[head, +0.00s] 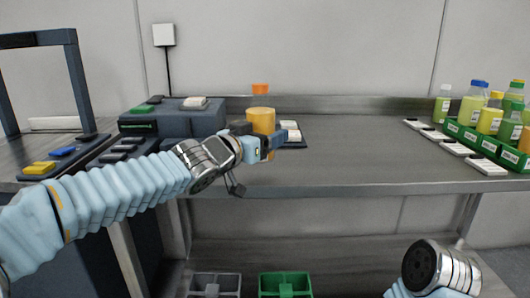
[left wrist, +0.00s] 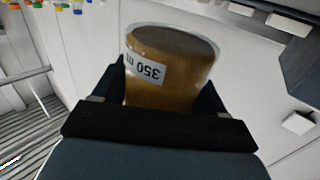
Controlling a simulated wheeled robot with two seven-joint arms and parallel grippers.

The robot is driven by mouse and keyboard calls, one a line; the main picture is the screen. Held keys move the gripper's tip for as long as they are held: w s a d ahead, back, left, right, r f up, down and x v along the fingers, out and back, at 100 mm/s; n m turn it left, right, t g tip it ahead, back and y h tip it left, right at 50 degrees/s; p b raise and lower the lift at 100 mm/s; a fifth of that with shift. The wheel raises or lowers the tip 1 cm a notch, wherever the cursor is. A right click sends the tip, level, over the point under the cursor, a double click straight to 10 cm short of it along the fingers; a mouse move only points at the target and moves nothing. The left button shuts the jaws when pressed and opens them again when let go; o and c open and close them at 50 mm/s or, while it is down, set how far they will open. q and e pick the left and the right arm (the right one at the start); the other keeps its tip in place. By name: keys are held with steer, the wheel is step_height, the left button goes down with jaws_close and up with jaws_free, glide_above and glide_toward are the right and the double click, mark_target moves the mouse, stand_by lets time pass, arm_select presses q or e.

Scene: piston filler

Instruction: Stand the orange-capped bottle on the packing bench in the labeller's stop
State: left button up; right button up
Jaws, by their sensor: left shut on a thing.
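The bottle (head: 261,121) has an orange cap (head: 260,88) and an amber body. In the head view it is upright above the near-left part of the bench. My left gripper (head: 263,148) is shut around its lower body. In the left wrist view the amber body (left wrist: 165,85) sits between both fingers, with a white "350 m…" label (left wrist: 145,70) upside down. I cannot tell whether the bottle's base touches anything. A dark machine (head: 175,122) stands left of the gripper; I cannot tell whether it is the labeller. My right gripper is out of view.
The bench (head: 350,155) is clear across its middle. A green crate (head: 475,137) of several bottles stands at right, with white blocks (head: 452,147) beside it. A dark pad with a white block (head: 291,130) lies just right of the bottle. Grey (head: 214,284) and green (head: 285,284) bins sit below.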

arm_select(q)
steer(key=shift+w+f, duration=0.2)
steer(key=shift+f, duration=0.1)
steer(key=shift+w+f+b, duration=0.15)
steer(key=shift+f+b, duration=0.65)
steer(key=shift+f, duration=0.6)
steer(key=shift+f, duration=0.1)
steer(key=shift+f, duration=0.15)
steer(key=o, duration=1.4)
